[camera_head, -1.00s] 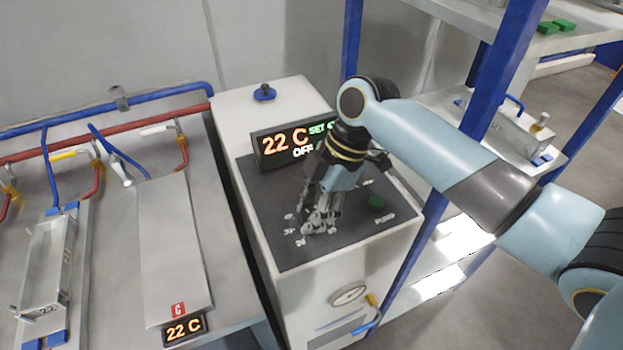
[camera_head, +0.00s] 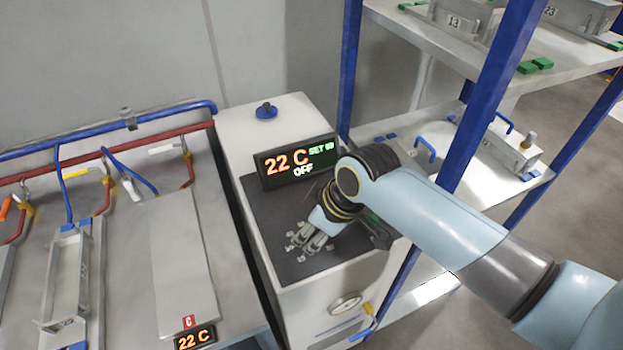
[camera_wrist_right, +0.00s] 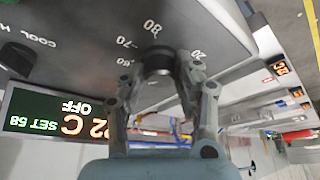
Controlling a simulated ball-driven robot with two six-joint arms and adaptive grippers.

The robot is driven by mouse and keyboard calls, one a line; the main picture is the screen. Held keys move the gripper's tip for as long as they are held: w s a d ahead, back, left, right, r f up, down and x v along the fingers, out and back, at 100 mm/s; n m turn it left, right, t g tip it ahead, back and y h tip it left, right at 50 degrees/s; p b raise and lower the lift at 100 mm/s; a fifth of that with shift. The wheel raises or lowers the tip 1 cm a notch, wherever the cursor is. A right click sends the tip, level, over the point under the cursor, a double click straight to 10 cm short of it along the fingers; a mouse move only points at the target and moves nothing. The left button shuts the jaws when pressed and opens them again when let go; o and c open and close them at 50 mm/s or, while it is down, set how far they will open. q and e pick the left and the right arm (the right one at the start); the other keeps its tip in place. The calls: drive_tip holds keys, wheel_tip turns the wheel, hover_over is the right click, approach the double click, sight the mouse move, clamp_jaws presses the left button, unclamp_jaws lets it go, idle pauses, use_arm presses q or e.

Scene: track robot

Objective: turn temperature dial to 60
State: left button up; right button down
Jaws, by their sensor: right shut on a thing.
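The temperature dial (camera_wrist_right: 153,92) is a dark round knob on the black panel (camera_head: 265,215), with printed numbers such as 70 and 80 around it. My right gripper (camera_wrist_right: 158,74) is shut on the dial, with its fingers on either side of it in the right wrist view. In the head view my right gripper (camera_head: 305,238) reaches down to the panel and hides the dial. The display (camera_head: 296,163) reads 22 C and OFF. In the wrist view the display (camera_wrist_right: 62,118) is upside down and its green setting appears to read SET 58. My left gripper is not in view.
A dark selector knob (camera_wrist_right: 18,57) sits by the COOL label on the panel. A blue-posted shelf (camera_head: 490,90) with metal moulds stands close at the right. A bench (camera_head: 120,240) with blue and red pipes lies at the left. A blue knob (camera_head: 266,110) tops the cabinet.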

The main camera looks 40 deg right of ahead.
drive_tip(key=shift+m+h, duration=0.3)
drive_tip(key=shift+m, duration=0.5)
drive_tip(key=c, duration=0.9)
unclamp_jaws()
drive_tip(key=shift+c, duration=0.2)
drive_tip(key=v, duration=1.2)
drive_tip(key=shift+s, duration=0.15)
drive_tip(key=shift+f, duration=0.1)
